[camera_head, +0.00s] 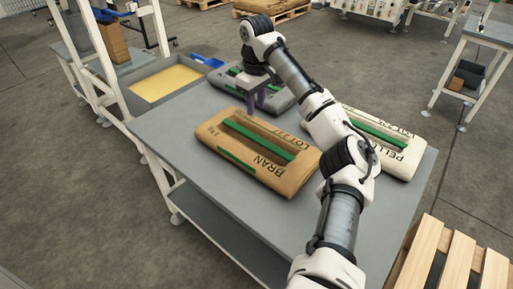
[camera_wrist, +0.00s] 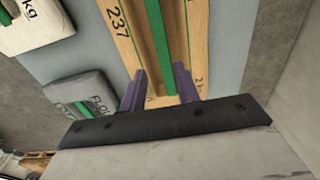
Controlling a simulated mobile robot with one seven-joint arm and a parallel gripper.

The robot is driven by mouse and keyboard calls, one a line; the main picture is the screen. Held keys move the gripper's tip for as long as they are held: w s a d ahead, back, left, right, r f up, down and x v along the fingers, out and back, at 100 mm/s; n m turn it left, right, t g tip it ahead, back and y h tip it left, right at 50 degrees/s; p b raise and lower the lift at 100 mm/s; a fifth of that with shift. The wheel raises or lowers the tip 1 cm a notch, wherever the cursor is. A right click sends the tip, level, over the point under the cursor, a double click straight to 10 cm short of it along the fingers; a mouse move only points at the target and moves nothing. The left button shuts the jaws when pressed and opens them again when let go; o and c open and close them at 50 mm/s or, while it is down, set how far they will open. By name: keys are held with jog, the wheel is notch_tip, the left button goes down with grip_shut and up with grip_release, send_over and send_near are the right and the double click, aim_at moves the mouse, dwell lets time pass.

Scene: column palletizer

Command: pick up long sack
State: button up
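A long brown sack marked BRAN (camera_head: 250,153), with a green strip along its top, lies flat on the grey table (camera_head: 178,150). In the wrist view the brown sack (camera_wrist: 127,40) runs up from between my fingers, with its green strip near the middle. My gripper (camera_head: 256,101) is over the far side of the brown sack, in front of a grey sack. Its two purple fingers also show in the wrist view (camera_wrist: 160,85); they are apart, with nothing gripped. The height of the fingertips above the sack is hard to tell.
The grey sack (camera_head: 284,102) lies behind my gripper, partly hidden. A white sack marked PELLETS (camera_head: 398,158) lies at the right, partly behind my arm. A tray of yellow material (camera_head: 168,84) stands at the back left. A wooden pallet (camera_head: 455,255) is at lower right.

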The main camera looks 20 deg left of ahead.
send_over(256, 137)
jog(key=f, duration=0.8)
jog(key=shift+w+d, duration=0.1)
jog(key=shift+d, duration=0.15)
jog(key=shift+a+f+p, duration=0.2)
jog(key=shift+f+p, duration=0.6)
jog(key=shift+f, duration=2.05)
grip_shut()
jog(key=shift+r, duration=0.2)
